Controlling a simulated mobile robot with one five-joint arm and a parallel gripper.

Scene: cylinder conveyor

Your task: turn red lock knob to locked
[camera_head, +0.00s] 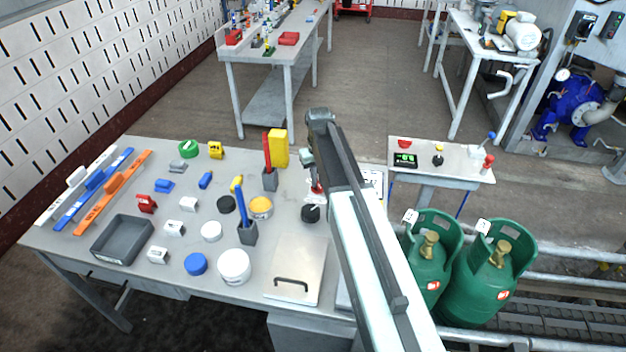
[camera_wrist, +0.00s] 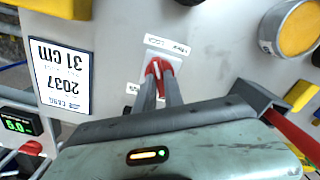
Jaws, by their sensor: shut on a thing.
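The red lock knob (camera_wrist: 154,67) sits on a light plate in the wrist view, between the fingertips of my gripper (camera_wrist: 162,73). My gripper is shut on it, and the fingers hide part of it. A small white label (camera_wrist: 167,44) with upside-down print lies just above the knob. Another label, partly hidden, is at its left. In the head view my gripper (camera_head: 315,186) reaches down to the workbench, with a bit of red showing at the fingers. The knob's exact angle is hard to tell.
A black round knob (camera_head: 311,213) stands just in front of my gripper. A grey handled lid (camera_head: 297,268) lies nearer. Loose parts crowd the workbench's left. Green gas cylinders (camera_head: 428,262) stand at right.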

